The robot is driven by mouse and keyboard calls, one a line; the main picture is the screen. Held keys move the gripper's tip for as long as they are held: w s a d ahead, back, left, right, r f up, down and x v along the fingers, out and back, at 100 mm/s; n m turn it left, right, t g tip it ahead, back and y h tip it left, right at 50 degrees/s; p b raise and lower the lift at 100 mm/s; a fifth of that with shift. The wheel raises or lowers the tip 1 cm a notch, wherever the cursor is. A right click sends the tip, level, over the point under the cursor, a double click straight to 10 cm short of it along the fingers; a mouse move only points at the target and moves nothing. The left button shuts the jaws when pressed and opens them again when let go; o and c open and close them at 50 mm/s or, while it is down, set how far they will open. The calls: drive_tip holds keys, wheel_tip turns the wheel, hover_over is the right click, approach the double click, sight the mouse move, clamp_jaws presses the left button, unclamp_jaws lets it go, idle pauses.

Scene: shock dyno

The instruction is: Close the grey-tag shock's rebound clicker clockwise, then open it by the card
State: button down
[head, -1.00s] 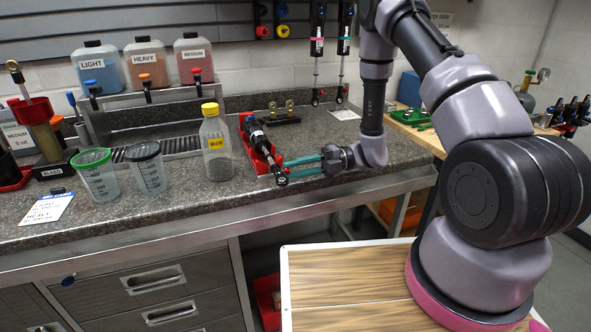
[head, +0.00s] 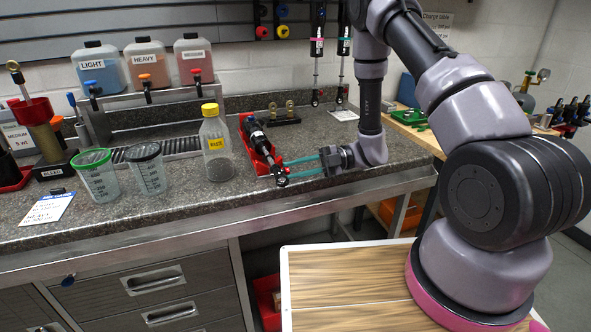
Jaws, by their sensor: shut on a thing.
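A black shock (head: 257,137) lies in a red cradle (head: 246,124) on the granite counter, its eye end pointing toward the counter's front edge. My gripper (head: 288,171), with teal fingers, reaches in from the right. Its fingertips are at the lower end of the shock, by the eye, and it is shut on the shock's end there. The clicker itself is too small to make out, and the fingers partly cover that end. No grey tag can be made out on this shock. A card (head: 343,114) lies flat on the counter behind my arm.
A waste bottle (head: 216,150) with a yellow cap stands just left of the cradle. Two measuring cups (head: 97,178) and a blue-and-white card (head: 48,208) are further left. A small stand (head: 281,117) is behind. Two shocks hang on the wall (head: 317,50).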

drive_tip(key=c, duration=0.7)
unclamp_jaws()
drive_tip(key=v, duration=1)
drive_tip(key=shift+w+d, duration=0.1)
drive_tip(key=shift+d, duration=0.3)
